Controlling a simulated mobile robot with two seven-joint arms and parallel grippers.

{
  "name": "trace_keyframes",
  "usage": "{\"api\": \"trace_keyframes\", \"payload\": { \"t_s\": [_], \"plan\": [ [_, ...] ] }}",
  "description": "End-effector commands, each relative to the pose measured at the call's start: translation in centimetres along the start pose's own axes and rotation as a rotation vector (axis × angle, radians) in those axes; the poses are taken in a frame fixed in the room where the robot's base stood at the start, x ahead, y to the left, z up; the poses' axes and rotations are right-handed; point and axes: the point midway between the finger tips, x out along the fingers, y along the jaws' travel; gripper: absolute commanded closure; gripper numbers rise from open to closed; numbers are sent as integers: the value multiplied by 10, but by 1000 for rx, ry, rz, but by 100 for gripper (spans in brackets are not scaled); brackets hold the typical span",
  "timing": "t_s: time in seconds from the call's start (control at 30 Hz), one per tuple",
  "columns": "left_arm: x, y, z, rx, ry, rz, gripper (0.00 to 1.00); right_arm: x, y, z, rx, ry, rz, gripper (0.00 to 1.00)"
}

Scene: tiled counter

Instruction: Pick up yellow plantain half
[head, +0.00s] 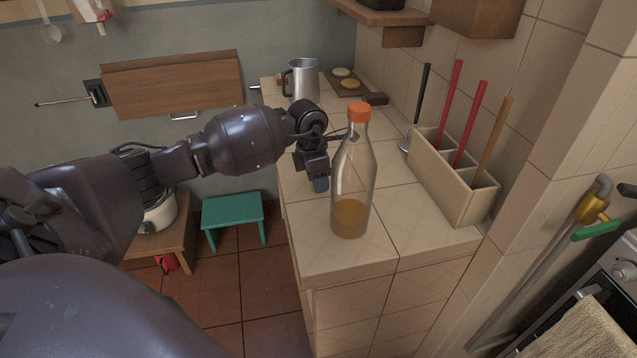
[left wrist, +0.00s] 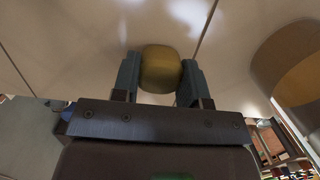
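The yellow plantain half (left wrist: 160,68) shows in the left wrist view as a short, rounded, brownish-yellow piece. It sits between the two fingers of my left gripper (left wrist: 160,82), and both fingers appear to touch its sides. In the head view my left gripper (head: 319,184) points down just above the tiled counter (head: 415,215), behind and left of a glass bottle. The plantain half cannot be made out there. Whether it rests on the counter or is lifted is not clear. My right gripper is not in view.
The tall bottle (head: 350,215) with an orange cap stands close to the left gripper. A beige divided holder (head: 450,185) with sticks is at right. A metal mug (head: 303,80) and a board (head: 375,97) with round pieces are at the back.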

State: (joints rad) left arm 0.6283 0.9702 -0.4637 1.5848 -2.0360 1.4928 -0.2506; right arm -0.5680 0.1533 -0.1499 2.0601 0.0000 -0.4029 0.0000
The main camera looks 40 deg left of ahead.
Motion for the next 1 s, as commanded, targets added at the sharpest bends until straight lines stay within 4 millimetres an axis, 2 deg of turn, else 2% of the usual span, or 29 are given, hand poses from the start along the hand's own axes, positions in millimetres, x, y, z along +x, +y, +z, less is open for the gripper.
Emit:
{"api": "trace_keyframes", "payload": {
  "t_s": [0.07,0.3,0.47,0.57,1.0],
  "plan": [
    [0,0,0,0,0,1,83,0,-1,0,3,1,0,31],
    [-2,0,0,0,-1,1,83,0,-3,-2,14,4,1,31],
    [-16,1,3,1,-4,3,83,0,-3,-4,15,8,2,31],
    [-33,1,5,2,-3,5,83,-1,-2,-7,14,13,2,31],
    [-142,1,22,1,-4,6,83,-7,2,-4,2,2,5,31]
  ]
}}
